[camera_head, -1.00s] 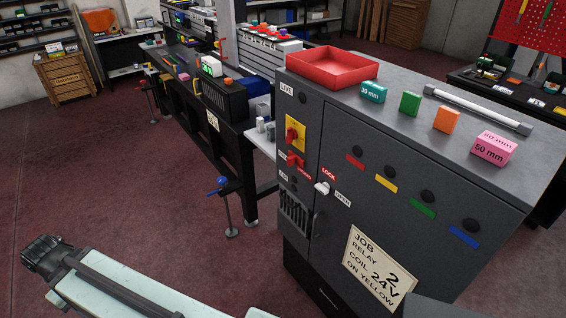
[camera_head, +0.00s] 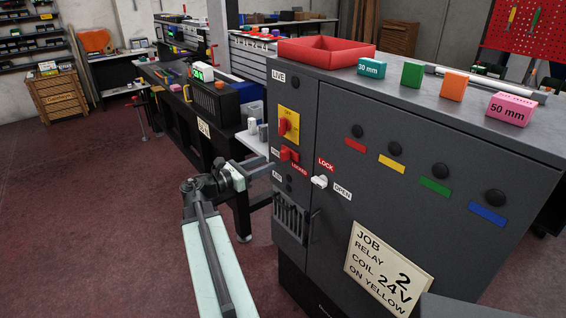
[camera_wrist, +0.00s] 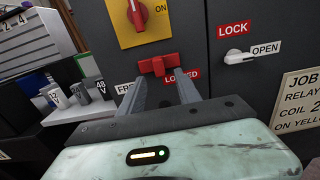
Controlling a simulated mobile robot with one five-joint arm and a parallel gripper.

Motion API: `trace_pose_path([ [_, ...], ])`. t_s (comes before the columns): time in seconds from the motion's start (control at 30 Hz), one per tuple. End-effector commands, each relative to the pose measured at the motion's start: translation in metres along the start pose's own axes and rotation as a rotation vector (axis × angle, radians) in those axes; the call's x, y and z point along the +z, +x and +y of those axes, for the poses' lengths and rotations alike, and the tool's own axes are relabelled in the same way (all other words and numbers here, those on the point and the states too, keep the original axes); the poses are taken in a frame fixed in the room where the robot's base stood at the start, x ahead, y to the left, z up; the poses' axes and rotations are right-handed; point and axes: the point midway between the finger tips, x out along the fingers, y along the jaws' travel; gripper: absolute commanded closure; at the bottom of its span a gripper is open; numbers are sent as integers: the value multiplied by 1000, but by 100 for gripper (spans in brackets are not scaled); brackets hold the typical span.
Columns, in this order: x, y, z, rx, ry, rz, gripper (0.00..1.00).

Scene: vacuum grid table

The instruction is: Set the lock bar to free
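The lock bar (camera_head: 289,154) is a small red bar on the left panel of the grey cabinet, below the red rotary switch. In the wrist view the lock bar (camera_wrist: 158,65) sits above and between the white FREE label (camera_wrist: 126,87) and the red LOCKED label (camera_wrist: 182,75), with FREE partly hidden. My gripper (camera_wrist: 160,78) is open, its two fingers spread and pointing at the bar. The fingertips appear close below the bar's ends; I cannot tell if they touch it. In the head view my arm reaches the cabinet's left side, fingertips hard to make out.
The red rotary switch (camera_wrist: 137,13) on its yellow plate is just above the bar. A white latch handle (camera_wrist: 241,57) with LOCK and OPEN labels is to the right. A white side table with grey cylinders (camera_wrist: 80,95) is to the left.

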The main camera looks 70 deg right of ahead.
Motion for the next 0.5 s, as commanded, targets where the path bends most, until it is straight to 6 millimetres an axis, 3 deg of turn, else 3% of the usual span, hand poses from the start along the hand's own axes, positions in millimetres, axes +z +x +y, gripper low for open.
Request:
trace_pose_path([
  [0.3,0,52,0,-3,4,3,60],
  [0.5,0,74,0,-1,5,3,60],
])
